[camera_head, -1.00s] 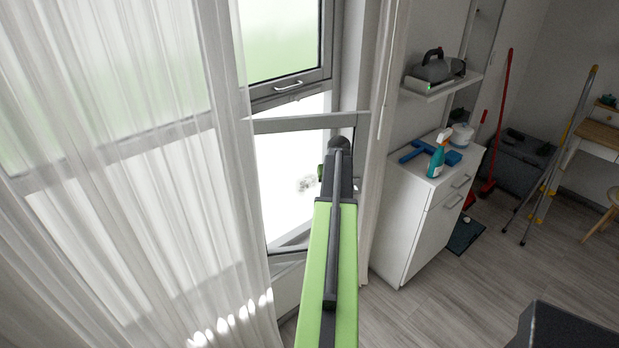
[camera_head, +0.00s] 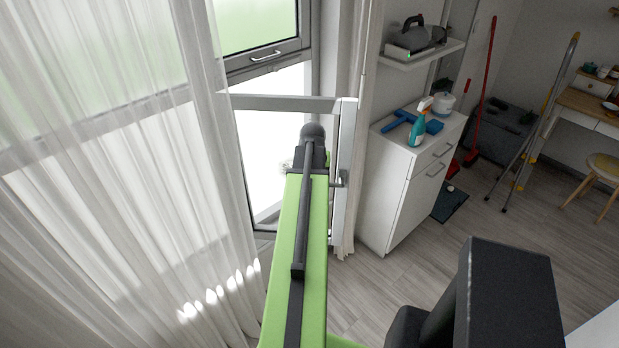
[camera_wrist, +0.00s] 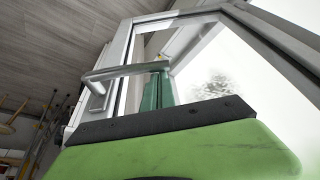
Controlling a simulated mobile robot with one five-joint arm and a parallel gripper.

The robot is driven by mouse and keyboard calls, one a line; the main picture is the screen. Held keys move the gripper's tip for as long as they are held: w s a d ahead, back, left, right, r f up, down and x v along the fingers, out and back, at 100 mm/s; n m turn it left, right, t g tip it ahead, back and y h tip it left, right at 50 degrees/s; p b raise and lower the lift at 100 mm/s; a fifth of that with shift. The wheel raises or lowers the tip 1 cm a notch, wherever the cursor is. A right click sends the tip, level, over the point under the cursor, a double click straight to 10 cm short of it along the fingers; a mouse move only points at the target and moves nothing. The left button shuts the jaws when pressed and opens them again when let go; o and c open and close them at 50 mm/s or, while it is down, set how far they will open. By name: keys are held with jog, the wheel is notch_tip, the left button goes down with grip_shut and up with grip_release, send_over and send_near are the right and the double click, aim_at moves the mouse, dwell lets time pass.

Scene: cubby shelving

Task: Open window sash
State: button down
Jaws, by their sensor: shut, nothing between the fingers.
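The lower window sash (camera_head: 347,155) is a grey frame standing swung inward, its free edge jutting into the room in the head view. Its frame also shows in the wrist view (camera_wrist: 122,50). The sash handle (camera_head: 339,181) is a small metal lever on that edge; it appears large in the wrist view (camera_wrist: 125,71). My gripper (camera_wrist: 158,90) has green fingers, shut with nothing between them, beside the handle's free end and near the glass side. Whether they touch the handle or frame is unclear. In the head view my arm hides the fingertips.
A sheer curtain (camera_head: 110,190) hangs at the left, and another curtain (camera_head: 358,80) hangs right of the window. A white cabinet (camera_head: 400,195) with a spray bottle (camera_head: 421,120) stands to the right. The wooden floor (camera_head: 420,265) between the cabinet and my body is open.

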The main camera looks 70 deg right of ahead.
jog(key=p+v, duration=0.9)
jog(key=v, duration=0.1)
jog(key=shift+w, duration=0.15)
